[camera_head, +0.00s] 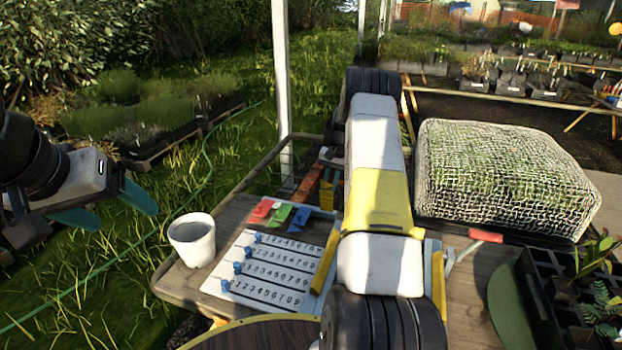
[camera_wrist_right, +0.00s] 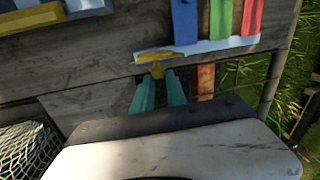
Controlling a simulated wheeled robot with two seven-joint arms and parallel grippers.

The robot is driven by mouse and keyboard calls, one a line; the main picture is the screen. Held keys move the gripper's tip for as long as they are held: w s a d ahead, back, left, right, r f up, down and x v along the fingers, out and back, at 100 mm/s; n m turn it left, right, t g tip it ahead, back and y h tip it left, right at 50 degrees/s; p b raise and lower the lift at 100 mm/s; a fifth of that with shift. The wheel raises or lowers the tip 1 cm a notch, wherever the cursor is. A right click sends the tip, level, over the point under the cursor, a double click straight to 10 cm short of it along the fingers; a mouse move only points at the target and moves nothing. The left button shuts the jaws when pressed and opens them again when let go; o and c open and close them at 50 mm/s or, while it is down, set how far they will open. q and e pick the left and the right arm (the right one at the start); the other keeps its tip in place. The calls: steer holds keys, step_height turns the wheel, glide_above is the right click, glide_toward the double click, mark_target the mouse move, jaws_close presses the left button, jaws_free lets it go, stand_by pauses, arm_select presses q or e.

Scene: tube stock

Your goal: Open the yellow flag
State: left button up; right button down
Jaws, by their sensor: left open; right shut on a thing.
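The yellow flag (camera_wrist_right: 158,55) lies at the table's edge in the right wrist view, beside the light strip. My right gripper (camera_wrist_right: 157,80) has its two teal fingertips close together at the flag's narrow yellow stem and is shut on it. My left gripper (camera_head: 108,207) is open and empty over the grass, left of the white cup.
Red (camera_head: 259,211), green (camera_head: 281,213) and blue (camera_head: 300,217) pieces lie by the numbered board (camera_head: 232,283). A white cup (camera_head: 192,240) stands at the table's left edge. A mesh-covered block (camera_head: 500,175) and a dark plant tray (camera_head: 545,305) are right of my arm.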

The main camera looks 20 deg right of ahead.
steer(key=shift+d+f, duration=0.25)
steer(key=shift+d, duration=0.1)
steer(key=c, duration=1.3)
jaws_free()
steer(key=shift+c, duration=0.2)
steer(key=shift+r, duration=0.1)
step_height(320, 180, up, 8)
steer(key=shift+s+d+f, duration=0.2)
steer(key=shift+s+d, duration=0.1)
steer(key=shift+d, duration=0.15)
